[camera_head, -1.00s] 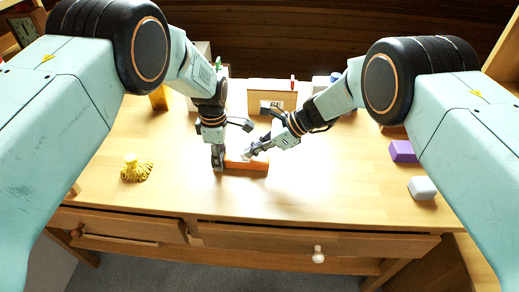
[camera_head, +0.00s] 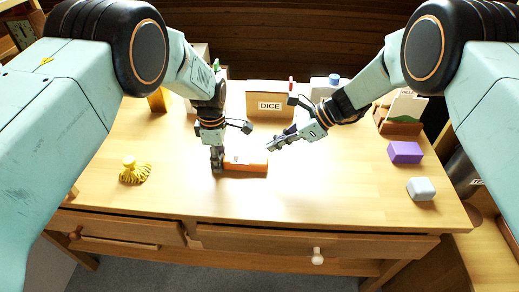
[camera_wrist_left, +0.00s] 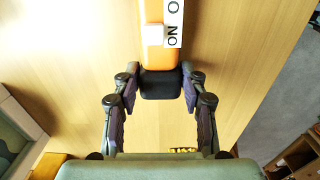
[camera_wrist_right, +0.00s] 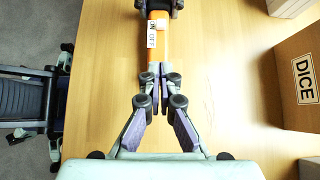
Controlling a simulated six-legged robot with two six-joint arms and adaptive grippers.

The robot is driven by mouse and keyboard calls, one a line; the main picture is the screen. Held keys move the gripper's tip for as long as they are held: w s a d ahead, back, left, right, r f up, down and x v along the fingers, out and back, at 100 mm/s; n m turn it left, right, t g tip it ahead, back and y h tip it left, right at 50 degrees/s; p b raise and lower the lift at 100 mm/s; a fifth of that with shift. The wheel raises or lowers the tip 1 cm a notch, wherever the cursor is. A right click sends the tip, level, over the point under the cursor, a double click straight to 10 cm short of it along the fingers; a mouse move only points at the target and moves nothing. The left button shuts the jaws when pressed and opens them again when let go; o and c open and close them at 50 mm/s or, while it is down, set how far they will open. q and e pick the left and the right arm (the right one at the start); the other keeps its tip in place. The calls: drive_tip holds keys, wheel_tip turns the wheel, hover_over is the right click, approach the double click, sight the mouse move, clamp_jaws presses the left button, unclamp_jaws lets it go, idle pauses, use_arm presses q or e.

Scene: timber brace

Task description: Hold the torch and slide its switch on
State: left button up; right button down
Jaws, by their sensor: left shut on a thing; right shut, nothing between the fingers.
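The orange torch (camera_head: 246,168) lies over the near middle of the desk, and its black end (camera_wrist_left: 160,84) is between the fingers of my left gripper (camera_head: 218,160). My left gripper is shut on it. A white switch (camera_wrist_left: 153,35) sits on the torch beside a white label (camera_wrist_left: 173,22), next to the letters that look like "NO" in the left wrist view. My right gripper (camera_head: 272,146) is shut and empty, a little to the right of the torch and apart from it. The torch also shows beyond the right fingertips in the right wrist view (camera_wrist_right: 158,47).
A box marked DICE (camera_head: 270,104) stands at the back. A yellow tasselled object (camera_head: 135,171) is on the left. A purple block (camera_head: 405,152) and a pale block (camera_head: 421,188) lie on the right. The desk's front middle is clear.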

drive_tip(key=v, duration=0.4)
drive_tip(key=shift+d+r, duration=0.2)
use_arm(q)
drive_tip(key=o, duration=1.3)
drive_tip(key=shift+o, duration=0.2)
